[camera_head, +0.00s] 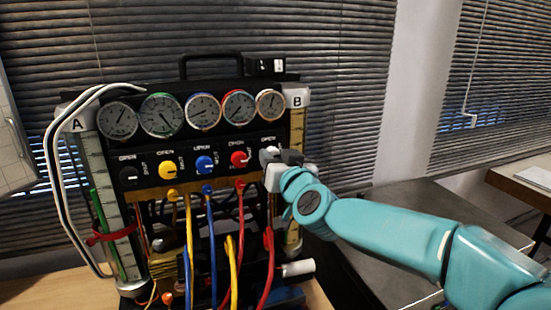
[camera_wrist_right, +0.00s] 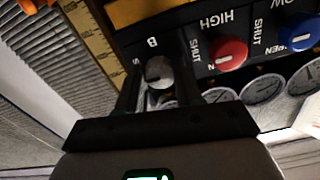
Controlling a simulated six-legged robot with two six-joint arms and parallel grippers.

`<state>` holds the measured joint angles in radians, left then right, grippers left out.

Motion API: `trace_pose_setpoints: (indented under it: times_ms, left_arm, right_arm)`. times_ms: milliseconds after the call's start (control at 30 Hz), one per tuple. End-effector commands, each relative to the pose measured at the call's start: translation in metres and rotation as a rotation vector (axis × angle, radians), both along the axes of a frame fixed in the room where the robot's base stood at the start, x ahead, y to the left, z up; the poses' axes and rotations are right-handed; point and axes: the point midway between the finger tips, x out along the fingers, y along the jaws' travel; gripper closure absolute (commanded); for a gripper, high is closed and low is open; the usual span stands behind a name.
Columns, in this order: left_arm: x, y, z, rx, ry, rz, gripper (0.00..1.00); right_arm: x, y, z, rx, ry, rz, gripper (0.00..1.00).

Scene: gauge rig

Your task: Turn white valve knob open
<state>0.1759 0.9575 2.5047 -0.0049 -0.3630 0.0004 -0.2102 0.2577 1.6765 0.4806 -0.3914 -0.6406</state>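The white valve knob (camera_head: 268,154) is the rightmost knob in the row on the black panel. In the head view my right gripper (camera_head: 278,157) is right at it and covers part of it. In the right wrist view the pale round knob (camera_wrist_right: 159,72) sits between the two dark fingers of my right gripper (camera_wrist_right: 158,82). The fingers are apart, one on each side of it, and I see no clear contact. The knob's pointer is hard to read. My left gripper is not in view.
Red (camera_head: 240,158), blue (camera_head: 205,164), yellow (camera_head: 168,169) and black (camera_head: 129,175) knobs line the panel to the left. Several round gauges (camera_head: 203,111) sit above. Coloured hoses (camera_head: 209,240) hang below. A grey surface (camera_head: 420,205) lies behind my right arm.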

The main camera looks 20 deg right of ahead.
Motion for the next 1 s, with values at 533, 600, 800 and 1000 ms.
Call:
trace_pose_setpoints:
  times_ms: [533, 600, 800, 1000]
  left_arm:
    - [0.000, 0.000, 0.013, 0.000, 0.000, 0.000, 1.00]
    - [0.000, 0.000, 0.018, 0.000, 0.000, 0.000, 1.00]
    - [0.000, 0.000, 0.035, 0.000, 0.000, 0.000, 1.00]
    - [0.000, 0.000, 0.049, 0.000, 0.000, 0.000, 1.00]
  right_arm:
    - [0.000, 0.000, 0.004, -0.106, -0.005, -0.001, 0.95]
    - [0.000, 0.000, 0.004, -0.155, -0.005, -0.001, 0.95]
    - [0.000, 0.000, 0.005, -0.331, -0.010, 0.000, 0.95]
    - [0.000, 0.000, 0.005, -0.522, -0.019, 0.000, 0.95]
